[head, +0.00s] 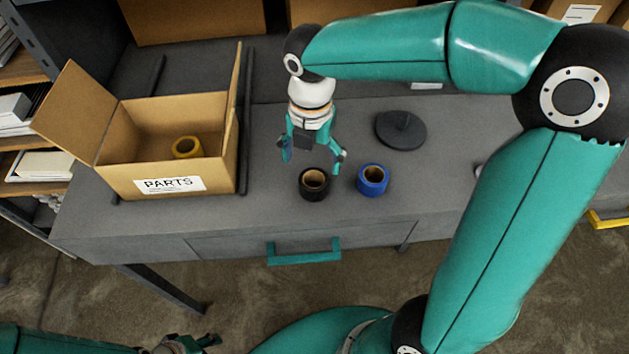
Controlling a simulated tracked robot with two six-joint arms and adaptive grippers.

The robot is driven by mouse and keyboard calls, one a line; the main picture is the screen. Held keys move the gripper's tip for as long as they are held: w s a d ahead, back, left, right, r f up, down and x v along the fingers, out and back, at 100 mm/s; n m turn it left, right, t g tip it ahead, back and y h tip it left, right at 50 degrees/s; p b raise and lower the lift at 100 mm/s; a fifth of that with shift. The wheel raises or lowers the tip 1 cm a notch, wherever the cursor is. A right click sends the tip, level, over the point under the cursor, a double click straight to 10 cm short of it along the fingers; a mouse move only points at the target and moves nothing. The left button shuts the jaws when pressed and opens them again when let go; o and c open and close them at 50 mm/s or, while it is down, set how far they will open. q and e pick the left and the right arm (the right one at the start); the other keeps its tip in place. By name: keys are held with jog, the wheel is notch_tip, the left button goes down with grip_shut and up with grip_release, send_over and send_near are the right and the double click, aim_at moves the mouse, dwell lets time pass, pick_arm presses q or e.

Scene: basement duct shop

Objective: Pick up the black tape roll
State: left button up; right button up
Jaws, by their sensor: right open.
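The black tape roll (314,189) lies flat on the grey workbench (210,220), near its front edge, with its tan core facing up. My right gripper (313,161) points down with its fingers apart, just behind and above the black roll. Nothing shows between the fingers, and the roll appears clear of them. A blue tape roll (372,184) lies a little to the right of the black one. My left gripper (187,345) shows only in part at the bottom left edge, low and away from the bench; its jaws are not clear.
An open cardboard box (122,182) labelled PARTS stands on the left of the bench, with a yellow tape roll (186,147) inside. A dark round disc (401,130) lies behind the blue roll. A teal drawer handle (304,257) juts from the bench front.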

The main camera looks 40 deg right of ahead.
aim_at(315, 179)
jog(key=shift+s+f, duration=0.2)
jog(key=shift+f, duration=0.75)
jog(key=shift+s+f, duration=0.15)
jog(key=shift+f, duration=0.75)
jog(key=shift+s+f, duration=0.2)
jog(key=shift+f, duration=0.75)
jog(key=c, duration=1.3)
